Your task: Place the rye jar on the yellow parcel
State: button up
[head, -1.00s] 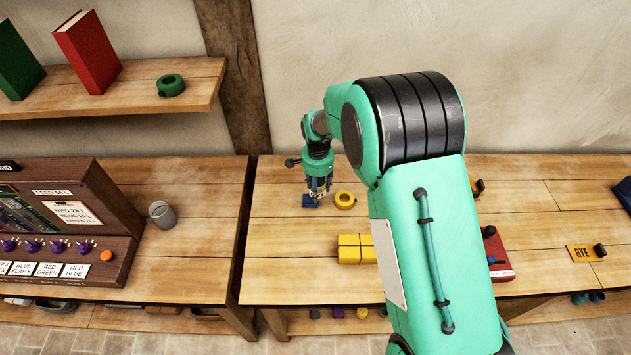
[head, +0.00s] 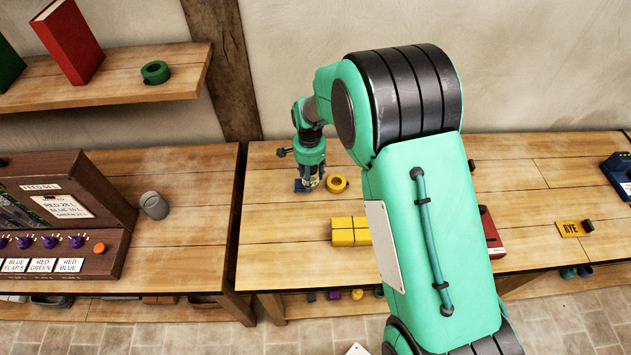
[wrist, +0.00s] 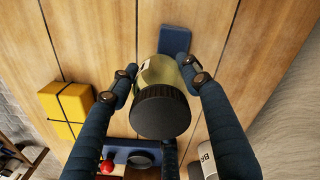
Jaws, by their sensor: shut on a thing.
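My gripper (wrist: 165,85) is shut on a jar (wrist: 158,72) with a wide black lid and an olive-yellow body. Its label is mostly turned away, so I cannot read it. In the head view my gripper (head: 311,184) is over the back left of the right bench, and the jar is mostly hidden between the fingers. The yellow parcel (head: 350,231) with dark bands lies on the bench, nearer the front and to the right of my gripper. My arm may hide its right end. In the wrist view the parcel (wrist: 67,108) is left of the jar, apart from it.
A flat blue piece (head: 302,186) lies beside my gripper, and a yellow ring (head: 337,184) is just right of it. A red object (head: 490,233) is partly behind my arm. The bench's left front is clear.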

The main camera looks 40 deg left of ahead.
jog(key=shift+s+d+r, duration=0.15)
jog(key=shift+d+r, duration=0.25)
jog(key=shift+d, duration=0.4)
jog(key=s+d+r, duration=0.1)
jog(key=s+d, duration=0.1)
jog(key=d, duration=0.3)
jog(key=s+d+r, duration=0.1)
jog(key=d, duration=0.4)
jog(key=s+d+r, duration=0.2)
jog(key=d, duration=0.4)
jog(key=shift+s+d+b, duration=0.1)
jog(key=shift+s+b, duration=0.2)
jog(key=shift+s, duration=0.05)
jog(key=s+d, duration=0.4)
jog(key=d, duration=0.4)
jog(key=s+d, duration=0.4)
jog(key=d, duration=0.4)
jog(key=shift+s+r+m, duration=0.25)
jog(key=shift+s+m, duration=0.05)
jog(key=b, duration=0.1)
send_over(354, 228)
jog(key=shift+f, duration=0.75)
jog(key=shift+f+b, duration=0.35)
jog(key=shift+f, duration=1.4)
